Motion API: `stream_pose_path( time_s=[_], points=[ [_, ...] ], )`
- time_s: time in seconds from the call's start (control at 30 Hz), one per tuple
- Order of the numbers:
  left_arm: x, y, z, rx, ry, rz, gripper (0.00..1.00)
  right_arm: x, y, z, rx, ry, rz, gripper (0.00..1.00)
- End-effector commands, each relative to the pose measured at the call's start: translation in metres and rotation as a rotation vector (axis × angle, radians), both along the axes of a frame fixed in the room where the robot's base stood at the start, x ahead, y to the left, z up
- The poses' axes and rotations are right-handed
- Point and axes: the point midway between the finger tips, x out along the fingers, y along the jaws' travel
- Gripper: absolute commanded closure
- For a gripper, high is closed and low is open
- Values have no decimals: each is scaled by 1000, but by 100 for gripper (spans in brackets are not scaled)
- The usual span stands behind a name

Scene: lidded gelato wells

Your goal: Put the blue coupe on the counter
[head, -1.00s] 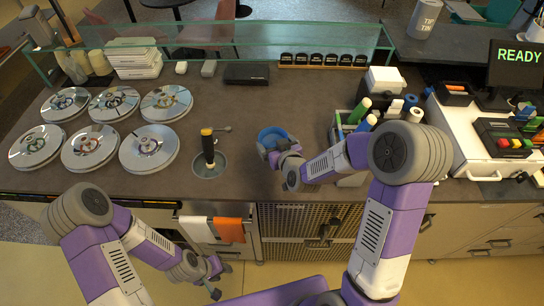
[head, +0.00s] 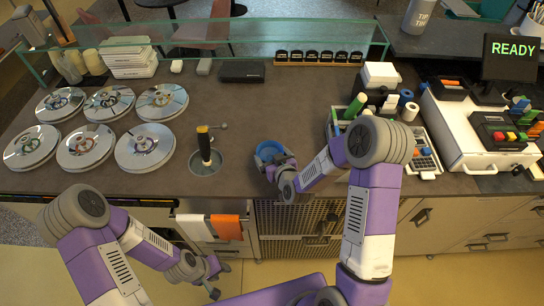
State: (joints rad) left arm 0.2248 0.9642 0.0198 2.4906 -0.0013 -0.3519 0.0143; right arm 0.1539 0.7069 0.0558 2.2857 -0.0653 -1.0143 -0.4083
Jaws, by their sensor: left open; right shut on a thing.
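The blue coupe (head: 269,149) is in the middle of the counter area, right of the scoop well. I see its round blue rim and open top; its lower part is hidden by the gripper. My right gripper (head: 272,162) is shut on the coupe from the near side. I cannot tell whether its base touches the counter (head: 255,105). My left gripper (head: 219,280) is open and empty, low in front of the cabinets and below the counter's front edge.
Several lidded wells (head: 145,148) fill the left. A scoop with a black and yellow handle (head: 204,145) stands in a small well (head: 206,167) left of the coupe. A caddy (head: 425,160) stands right, partly behind my arm. Counter behind the coupe is clear.

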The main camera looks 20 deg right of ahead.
Motion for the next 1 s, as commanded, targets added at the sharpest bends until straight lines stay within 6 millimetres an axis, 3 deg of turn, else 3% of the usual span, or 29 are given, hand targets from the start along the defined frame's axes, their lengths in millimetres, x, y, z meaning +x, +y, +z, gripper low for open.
stream_pose_path(
  time_s=[0.03,0.07,0.1,0.47,0.77,1.0],
  points=[
    [0,0,-4,0,0,0,57,0,0,-3,0,0,0,36],
    [0,0,-3,0,0,0,57,0,0,-2,0,1,0,3],
    [0,0,-2,0,0,0,57,0,0,-2,0,1,0,0],
    [0,0,4,0,0,0,57,-2,0,4,0,1,0,0],
    [0,0,-3,0,0,0,57,-56,-7,25,0,1,-1,0],
    [0,0,36,0,0,0,57,-70,-8,34,-3,7,0,0]
  ],
)
